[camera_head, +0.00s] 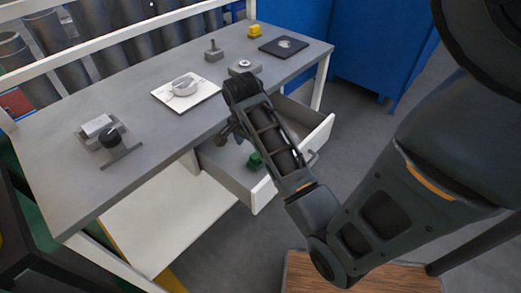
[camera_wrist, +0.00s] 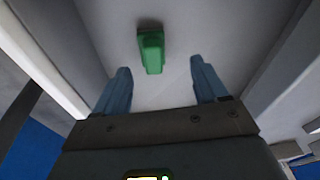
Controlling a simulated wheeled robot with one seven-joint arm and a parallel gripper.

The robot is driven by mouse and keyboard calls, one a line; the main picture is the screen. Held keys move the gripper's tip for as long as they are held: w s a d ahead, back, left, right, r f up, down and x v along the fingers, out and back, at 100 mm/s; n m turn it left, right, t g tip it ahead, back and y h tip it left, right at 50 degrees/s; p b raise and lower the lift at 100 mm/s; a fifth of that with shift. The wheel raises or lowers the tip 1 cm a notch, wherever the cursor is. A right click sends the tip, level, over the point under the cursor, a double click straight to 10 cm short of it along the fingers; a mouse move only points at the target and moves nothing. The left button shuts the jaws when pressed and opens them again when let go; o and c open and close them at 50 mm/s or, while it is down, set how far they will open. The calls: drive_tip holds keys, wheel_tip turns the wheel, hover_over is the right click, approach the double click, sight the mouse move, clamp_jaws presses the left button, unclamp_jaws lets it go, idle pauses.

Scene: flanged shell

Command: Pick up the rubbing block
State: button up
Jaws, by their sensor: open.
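A small green block (camera_head: 255,160), which looks like the rubbing block, lies on the floor of an open drawer (camera_head: 228,168). In the wrist view the green block (camera_wrist: 151,50) lies on the pale drawer floor, beyond my gripper (camera_wrist: 160,68) and between the lines of its two blue fingers. My gripper is open and empty, with the block apart from both fingers. In the head view my gripper (camera_head: 229,130) is partly hidden by my arm, above the left part of the drawer. My arm hides part of the drawer.
The drawer's raised front wall (camera_head: 317,142) is near my arm. The grey tabletop (camera_head: 140,150) overhangs the drawer's back. It holds a white tray with a round part (camera_head: 185,88), a grey fixture with a black knob (camera_head: 108,133), a yellow block (camera_head: 255,32) and a dark plate (camera_head: 283,47).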

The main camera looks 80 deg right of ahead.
drive_tip(key=shift+s+d+r+m+y, duration=0.15)
drive_tip(key=shift+s+d+m+y, duration=0.3)
drive_tip(key=shift+m, duration=0.25)
drive_tip(key=shift+s+f+g, duration=0.15)
drive_tip(key=shift+f+g, duration=0.15)
drive_tip(key=shift+s+d+f, duration=0.1)
drive_tip(key=shift+d+f, duration=0.05)
drive_tip(key=shift+f, duration=1.6)
drive_tip(key=shift+s+d+f, duration=0.1)
drive_tip(key=shift+d+f, duration=0.05)
drive_tip(key=shift+f, duration=1.6)
drive_tip(key=shift+c, duration=0.3)
drive_tip(key=c, duration=1.1)
drive_tip(key=shift+r, duration=0.1)
drive_tip(key=shift+c, duration=0.2)
wheel_tip(320, 180, up, 4)
drive_tip(key=shift+w+d, duration=0.1)
drive_tip(key=s+d+r, duration=0.6)
drive_tip(key=s+r, duration=0.1)
drive_tip(key=s, duration=0.3)
